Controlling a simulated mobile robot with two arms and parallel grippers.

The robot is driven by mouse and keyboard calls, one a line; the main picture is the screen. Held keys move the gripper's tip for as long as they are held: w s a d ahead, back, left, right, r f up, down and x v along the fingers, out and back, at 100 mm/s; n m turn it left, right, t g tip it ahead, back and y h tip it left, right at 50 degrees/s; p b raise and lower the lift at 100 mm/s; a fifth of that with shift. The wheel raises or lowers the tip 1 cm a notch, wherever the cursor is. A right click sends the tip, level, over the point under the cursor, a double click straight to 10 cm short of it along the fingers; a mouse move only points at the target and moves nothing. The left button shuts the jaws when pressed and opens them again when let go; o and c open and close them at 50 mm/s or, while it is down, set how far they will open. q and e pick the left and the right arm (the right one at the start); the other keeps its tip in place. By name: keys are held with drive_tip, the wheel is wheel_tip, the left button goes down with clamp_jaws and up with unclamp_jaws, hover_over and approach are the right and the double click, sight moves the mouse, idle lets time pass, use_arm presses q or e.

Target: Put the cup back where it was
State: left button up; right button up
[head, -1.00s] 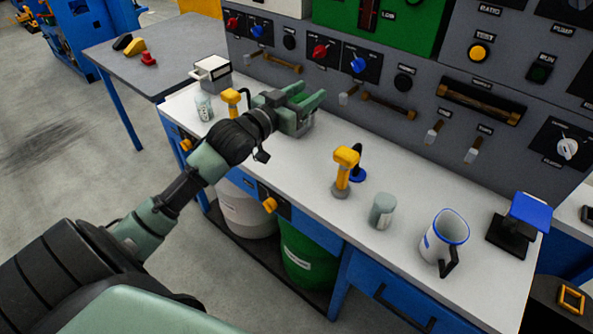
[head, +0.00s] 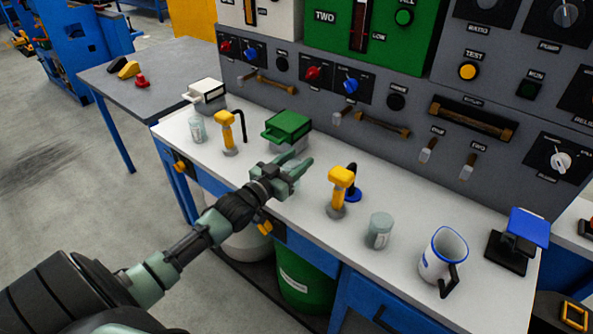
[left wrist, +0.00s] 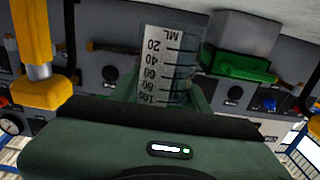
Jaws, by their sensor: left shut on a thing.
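My left gripper (head: 294,174) is over the front part of the white counter, between the green-topped box (head: 287,131) and a yellow-handled post (head: 340,188). It is shut on a clear measuring cup (left wrist: 168,62) with an ML scale, which shows between its fingers in the left wrist view. In the head view the gripper largely hides the cup, and I cannot tell whether it touches the counter. My right gripper is out of view.
Another yellow-handled post (head: 228,132) and a small jar (head: 197,127) stand left. A grey-green jar (head: 379,232), a white mug with blue rim (head: 441,258) and a blue-topped stand (head: 520,231) stand right. The control panel (head: 400,92) rises behind the counter.

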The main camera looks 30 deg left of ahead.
use_arm(q)
wheel_tip(320, 180, down, 3)
drive_tip(key=shift+r, duration=0.1)
drive_tip(key=shift+f, duration=0.25)
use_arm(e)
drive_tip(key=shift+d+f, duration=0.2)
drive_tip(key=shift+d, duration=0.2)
use_arm(q)
drive_tip(key=shift+f, duration=0.15)
drive_tip(key=o, duration=1.4)
drive_tip(key=shift+o, duration=0.2)
drive_tip(key=s, duration=1.2)
drive_tip(key=shift+a, duration=0.45)
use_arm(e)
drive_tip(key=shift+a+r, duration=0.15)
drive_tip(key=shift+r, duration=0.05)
